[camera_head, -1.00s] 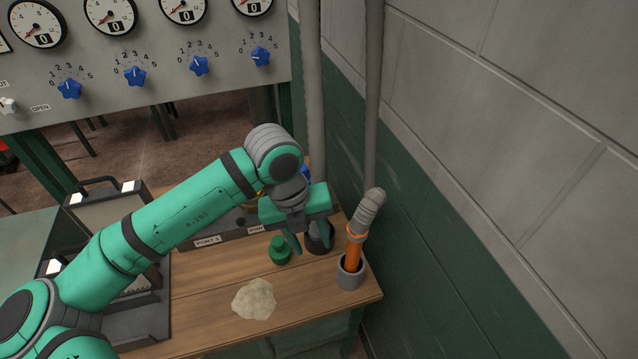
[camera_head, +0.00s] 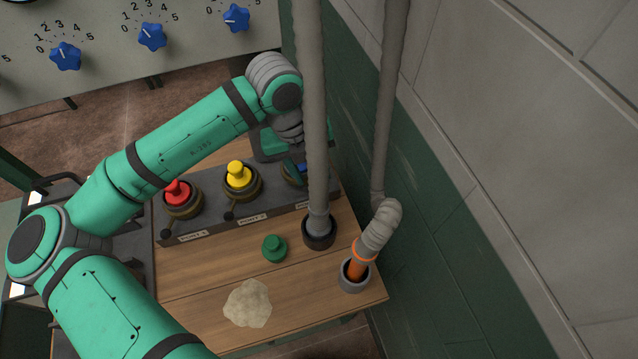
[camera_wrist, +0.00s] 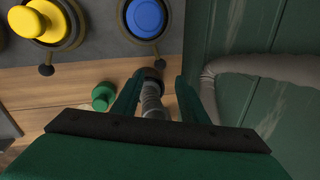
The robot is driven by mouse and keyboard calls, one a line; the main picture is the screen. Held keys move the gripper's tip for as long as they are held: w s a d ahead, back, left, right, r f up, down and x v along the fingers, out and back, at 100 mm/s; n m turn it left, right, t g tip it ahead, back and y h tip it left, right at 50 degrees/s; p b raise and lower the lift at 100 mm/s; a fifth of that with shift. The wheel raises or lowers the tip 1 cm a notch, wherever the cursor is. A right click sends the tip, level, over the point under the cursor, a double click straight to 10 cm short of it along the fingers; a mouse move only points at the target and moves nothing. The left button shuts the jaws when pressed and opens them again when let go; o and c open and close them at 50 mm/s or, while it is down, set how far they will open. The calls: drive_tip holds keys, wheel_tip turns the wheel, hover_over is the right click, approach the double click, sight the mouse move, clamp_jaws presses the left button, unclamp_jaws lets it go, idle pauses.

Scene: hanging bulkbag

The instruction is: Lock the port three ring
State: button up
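Port three has a blue cap (camera_wrist: 146,17) inside a dark round ring (camera_wrist: 128,30) at the top of the wrist view. A small dark knob (camera_wrist: 160,63) sticks out from this ring toward the table. In the head view the blue cap (camera_head: 304,168) is mostly hidden behind my gripper and a grey hose. My gripper (camera_head: 294,165) is over the port three end of the port block. In the wrist view its fingers (camera_wrist: 165,88) are apart with nothing clearly held. A grey hose end shows beyond and between them.
Red (camera_head: 178,192) and yellow (camera_head: 239,175) capped ports stand left on the block. A vertical grey hose (camera_head: 316,130) ends in a black socket. An orange-banded hose (camera_head: 372,240) stands right, near the wall. A green cap (camera_head: 274,248) and pale lump (camera_head: 248,303) lie on the table.

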sight(319, 192)
drive_tip(key=f, duration=0.2)
drive_tip(key=d+f, duration=0.1)
drive_tip(key=f, duration=0.5)
drive_tip(key=shift+w+d+f, duration=0.1)
drive_tip(key=shift+d+f, duration=0.1)
drive_tip(key=shift+d, duration=0.1)
clamp_jaws()
